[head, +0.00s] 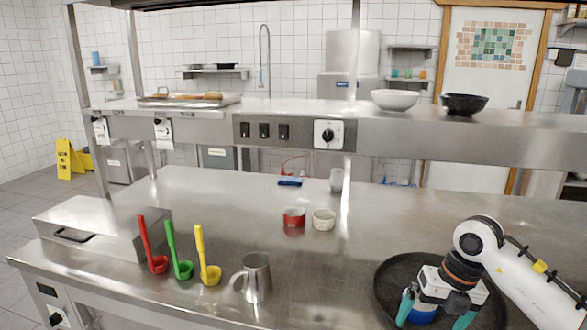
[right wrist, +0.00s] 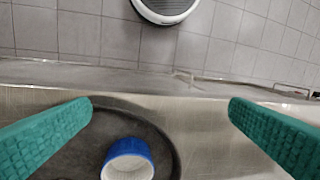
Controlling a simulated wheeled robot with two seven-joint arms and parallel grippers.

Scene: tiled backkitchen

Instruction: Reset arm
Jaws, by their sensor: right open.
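My right gripper (head: 436,312) comes in from the right in the head view, pointing down over the dark round pan (head: 386,284) at the front right of the steel counter. Its teal fingers are spread wide and hold nothing. A small blue and white cup (head: 424,313) stands in the pan, partly hidden by the gripper. In the right wrist view, the cup (right wrist: 128,160) sits at the bottom, left of the middle between the open fingers (right wrist: 160,108), apart from both. The pan (right wrist: 90,142) shows around it. My left gripper is in neither view.
A metal mug (head: 256,278) and red (head: 152,250), green (head: 178,254) and yellow (head: 205,258) ladles stand at the front left. A red cup (head: 294,217) and a white cup (head: 324,219) stand mid-counter. A steel shelf (head: 430,128) crosses above.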

